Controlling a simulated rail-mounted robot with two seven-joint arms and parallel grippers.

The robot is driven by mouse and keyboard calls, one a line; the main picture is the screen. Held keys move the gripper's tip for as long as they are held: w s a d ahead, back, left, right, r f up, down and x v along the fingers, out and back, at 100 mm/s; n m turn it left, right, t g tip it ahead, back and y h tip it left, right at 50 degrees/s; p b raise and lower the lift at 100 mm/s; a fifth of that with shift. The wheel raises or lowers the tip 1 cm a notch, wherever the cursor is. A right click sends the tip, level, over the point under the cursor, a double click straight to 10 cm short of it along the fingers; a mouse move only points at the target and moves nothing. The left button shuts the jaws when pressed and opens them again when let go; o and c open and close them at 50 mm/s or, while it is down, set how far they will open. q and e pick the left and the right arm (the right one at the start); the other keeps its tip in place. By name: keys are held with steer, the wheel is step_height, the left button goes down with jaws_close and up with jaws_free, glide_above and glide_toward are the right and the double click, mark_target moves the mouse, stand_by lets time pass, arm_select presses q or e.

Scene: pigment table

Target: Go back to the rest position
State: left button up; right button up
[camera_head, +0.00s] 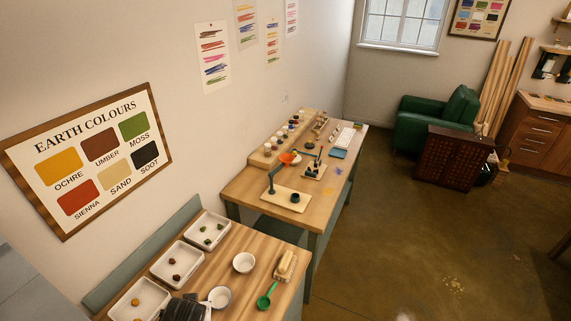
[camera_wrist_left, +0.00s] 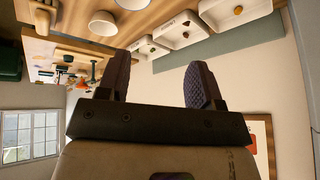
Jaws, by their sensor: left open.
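My left gripper (camera_wrist_left: 158,82) is open in the left wrist view, with two dark ridged fingers apart and nothing between them. In the head view, a dark part of my left gripper (camera_head: 187,309) shows at the bottom edge, over the front of the near table (camera_head: 228,247). Its fingertips are not clear there. It overlaps the picture of the nearest white tray's right side. My right gripper is in neither view.
Three white trays hold ochre lumps (camera_head: 136,302), brown lumps (camera_head: 174,276) and green lumps (camera_head: 206,240). A second table (camera_head: 245,190) stands beyond.

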arm_select(q)
steer(key=s+d+r+m+t+h+p, duration=0.2)
steer(key=s+r+m+t+p, duration=0.15)
steer(key=s+r, duration=0.5)
steer(key=s+f+g+p, duration=0.2)
steer(key=s, duration=0.8)
steer(key=s+f+g+p, duration=0.2)
steer(key=s+g+p, duration=0.1)
steer(key=s, duration=0.8)
steer(key=shift+f+h, duration=0.3)
steer(key=shift+f, duration=0.05)
steer(key=shift+s, duration=0.1)
